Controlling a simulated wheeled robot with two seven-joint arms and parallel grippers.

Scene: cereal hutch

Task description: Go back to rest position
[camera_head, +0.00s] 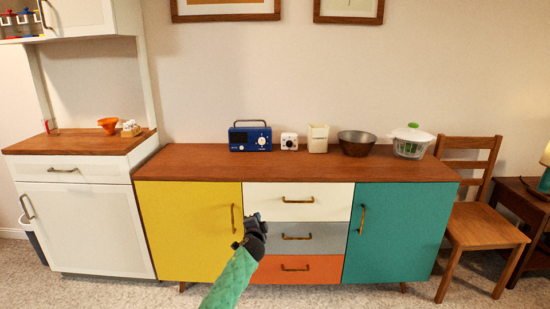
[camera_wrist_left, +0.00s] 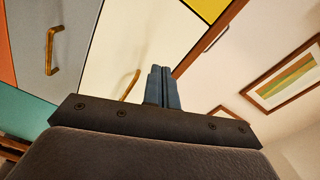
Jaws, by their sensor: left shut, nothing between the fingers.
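My left gripper (camera_head: 256,222) is in front of the sideboard (camera_head: 405,230), near the seam between the yellow door (camera_head: 188,232) and the white drawer (camera_head: 297,202). In the left wrist view its two fingers (camera_wrist_left: 163,88) are together, with nothing between them. The left wrist view is tilted; the white drawer's brass handle (camera_wrist_left: 130,85) shows just left of the fingertips. The gripper appears apart from the handle. My right gripper is in neither view.
On the sideboard top stand a blue radio (camera_head: 250,138), a small white timer (camera_head: 289,141), a cream container (camera_head: 318,138), a metal bowl (camera_head: 356,143) and a salad spinner (camera_head: 411,141). A white hutch (camera_head: 85,225) stands left, a wooden chair (camera_head: 484,226) right. The doors and drawers look closed.

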